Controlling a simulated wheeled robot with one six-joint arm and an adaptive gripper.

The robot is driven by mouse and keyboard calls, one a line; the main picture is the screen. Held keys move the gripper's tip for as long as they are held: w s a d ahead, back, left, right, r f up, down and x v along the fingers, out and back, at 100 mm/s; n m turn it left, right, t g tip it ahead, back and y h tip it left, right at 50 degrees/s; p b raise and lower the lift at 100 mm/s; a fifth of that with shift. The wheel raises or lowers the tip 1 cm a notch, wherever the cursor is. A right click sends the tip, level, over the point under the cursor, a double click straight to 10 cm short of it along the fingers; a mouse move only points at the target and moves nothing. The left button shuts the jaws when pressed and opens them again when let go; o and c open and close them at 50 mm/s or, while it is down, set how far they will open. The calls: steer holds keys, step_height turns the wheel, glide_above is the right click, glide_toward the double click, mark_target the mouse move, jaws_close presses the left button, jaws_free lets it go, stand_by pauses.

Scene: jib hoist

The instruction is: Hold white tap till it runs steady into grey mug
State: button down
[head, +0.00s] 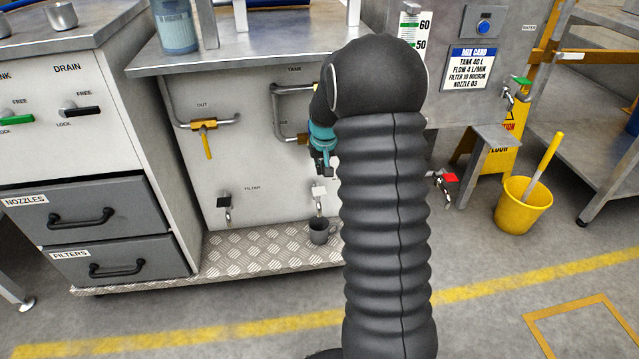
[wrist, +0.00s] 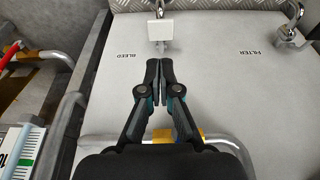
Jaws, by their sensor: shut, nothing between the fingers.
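The white tap (head: 319,188) is on the grey panel, low down, with its metal spout pointing down. The grey mug (head: 320,231) stands upright on the tread-plate ledge below that spout. I see no clear stream between them. My gripper (head: 322,170) is shut and empty, just above the white tap in the head view. In the wrist view my shut fingertips (wrist: 160,64) point at the white tap (wrist: 156,29), with a small gap and no visible contact. The label BLEED is beside this tap. I cannot make out the mug in the wrist view.
A black tap (head: 225,200) is left of the white one, and a red tap (head: 445,178) is to the right. A yellow valve (head: 205,126) and pipes are higher on the panel. My arm hides part of the panel. A yellow bucket (head: 524,205) stands on the floor.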

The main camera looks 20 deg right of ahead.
mark_target(319, 190)
steer(key=shift+f, duration=0.1)
steer(key=b+x, duration=0.1)
steer(key=x, duration=0.8)
steer(key=shift+w+d+f, duration=0.1)
steer(key=shift+w+f, duration=0.1)
steer(key=shift+f, duration=0.15)
